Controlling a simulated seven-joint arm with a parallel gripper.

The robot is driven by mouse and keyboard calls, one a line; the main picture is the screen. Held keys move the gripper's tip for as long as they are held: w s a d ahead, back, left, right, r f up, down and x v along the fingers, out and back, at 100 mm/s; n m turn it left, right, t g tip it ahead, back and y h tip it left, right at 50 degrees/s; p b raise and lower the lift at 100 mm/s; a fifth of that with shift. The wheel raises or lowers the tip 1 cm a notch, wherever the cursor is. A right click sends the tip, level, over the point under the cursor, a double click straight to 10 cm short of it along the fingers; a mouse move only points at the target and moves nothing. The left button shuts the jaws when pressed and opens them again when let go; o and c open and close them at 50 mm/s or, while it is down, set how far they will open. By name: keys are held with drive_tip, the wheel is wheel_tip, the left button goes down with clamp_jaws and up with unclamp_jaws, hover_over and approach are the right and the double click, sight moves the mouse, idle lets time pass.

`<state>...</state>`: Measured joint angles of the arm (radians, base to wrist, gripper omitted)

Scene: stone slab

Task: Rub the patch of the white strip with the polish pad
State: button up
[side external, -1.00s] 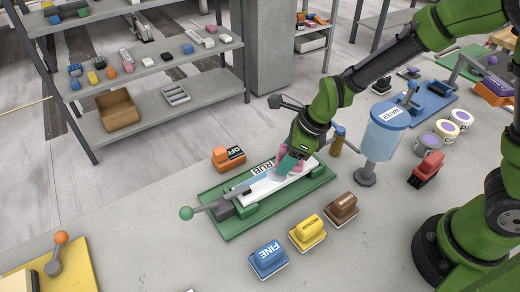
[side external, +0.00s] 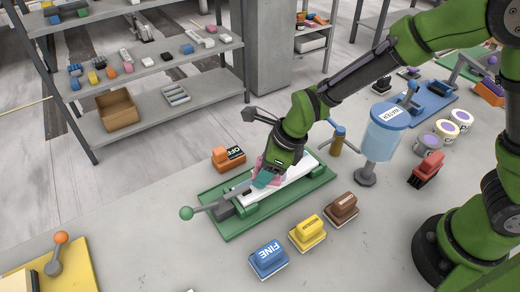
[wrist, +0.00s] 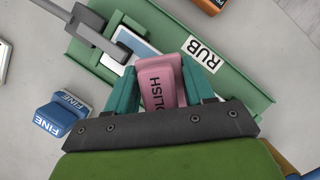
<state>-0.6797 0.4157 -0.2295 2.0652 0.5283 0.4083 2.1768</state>
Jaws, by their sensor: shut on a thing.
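My gripper (side external: 266,180) is shut on the pink polish pad (wrist: 158,75), whose lettering shows between the teal fingers in the wrist view. The white strip (side external: 302,172) lies in a green holder (side external: 225,228) with a grey clamp and a lever with a green ball. The pad is over the strip's left part, close to the clamp; I cannot tell if it touches. Near the clamp, the wrist view shows a pale end of the strip with blue (wrist: 130,40). The pad and gripper hide most of the patch.
Blue FINE (side external: 268,260), yellow (side external: 308,233) and brown (side external: 342,208) blocks stand in front of the holder. An orange OFF block (side external: 228,158) is behind it. A blue WATER container (side external: 385,132) stands at right. Bare slab lies left of the holder.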

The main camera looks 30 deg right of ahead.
drive_tip(key=shift+a, duration=0.5)
drive_tip(key=shift+d+r, duration=0.1)
drive_tip(key=shift+d, duration=3.5)
drive_tip(key=shift+s+a+f, duration=0.1)
drive_tip(key=shift+a+f, duration=0.15)
drive_tip(key=shift+a, duration=0.9)
drive_tip(key=shift+s+a+f, duration=0.1)
drive_tip(key=shift+a+f, duration=0.1)
drive_tip(key=shift+a, duration=2.35)
drive_tip(key=shift+w+d+r, duration=0.1)
drive_tip(key=shift+d+r, duration=0.1)
drive_tip(key=shift+d, duration=1.7)
drive_tip(key=shift+w+d+r, duration=0.1)
drive_tip(key=shift+d+r, duration=0.1)
drive_tip(key=shift+d, duration=1.65)
drive_tip(key=shift+a+r, duration=0.1)
drive_tip(key=shift+r, duration=2.9)
